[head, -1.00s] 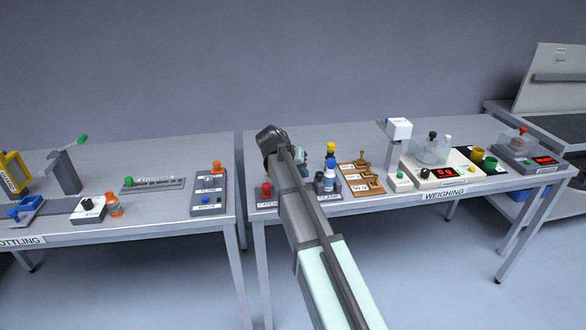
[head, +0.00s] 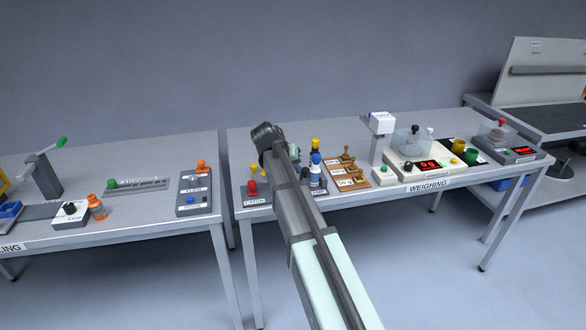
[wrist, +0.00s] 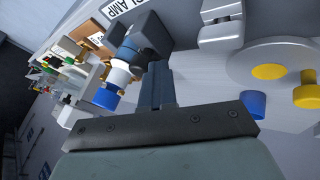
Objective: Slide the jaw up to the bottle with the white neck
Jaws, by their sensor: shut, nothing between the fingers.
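The bottle with the white neck (wrist: 119,74) shows in the wrist view with a blue cap (wrist: 105,98) and a blue-grey body. In the head view the bottle (head: 316,172) stands on the right bench, just right of my arm. A dark block (wrist: 152,36), apparently the clamp's jaw, is beside the bottle's body; I cannot tell whether they touch. My gripper (wrist: 157,68) is shut and empty, its fingertips close to the dark block; contact is unclear. In the head view my arm hides the gripper and part of the clamp.
A red knob (head: 252,187) is left of my arm. Brass weights on a wooden board (head: 360,178) and a scale (head: 425,165) are to the right. In the wrist view, a pale disc (wrist: 290,60) and a blue knob (wrist: 253,103) lie right of my fingers.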

